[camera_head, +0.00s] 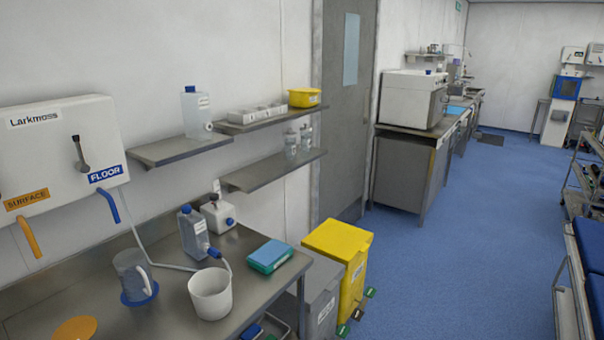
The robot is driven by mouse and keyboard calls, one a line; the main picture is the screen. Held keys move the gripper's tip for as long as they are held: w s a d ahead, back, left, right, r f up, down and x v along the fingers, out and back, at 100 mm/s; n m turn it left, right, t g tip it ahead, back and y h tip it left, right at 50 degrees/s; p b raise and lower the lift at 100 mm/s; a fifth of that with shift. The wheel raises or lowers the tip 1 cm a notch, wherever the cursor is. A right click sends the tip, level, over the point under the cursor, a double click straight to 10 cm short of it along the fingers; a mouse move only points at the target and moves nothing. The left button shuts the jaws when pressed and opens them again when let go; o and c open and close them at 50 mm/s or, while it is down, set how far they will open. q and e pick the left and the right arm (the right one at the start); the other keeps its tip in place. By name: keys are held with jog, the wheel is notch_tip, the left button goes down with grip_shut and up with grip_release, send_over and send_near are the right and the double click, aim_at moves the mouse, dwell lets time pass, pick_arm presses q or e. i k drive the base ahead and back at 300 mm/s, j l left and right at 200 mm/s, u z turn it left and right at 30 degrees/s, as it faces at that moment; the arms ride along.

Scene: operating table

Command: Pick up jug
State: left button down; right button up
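A clear, greyish jug (131,273) with a handle on its right side stands upright on a round blue mat (139,298). The mat lies on the steel table (180,319) at the lower left. Neither of my grippers shows in the head view.
A white bucket (211,294) stands right of the jug. Behind them are a grey bottle (193,234) with a hose and a white container (217,213). An orange disc (75,329) lies front left. A Larkmoss wall dispenser (58,150) hangs above. Yellow bin (338,262) stands beyond the table's right end.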

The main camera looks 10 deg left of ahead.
aim_at(131, 267)
jog(key=u, duration=1.25)
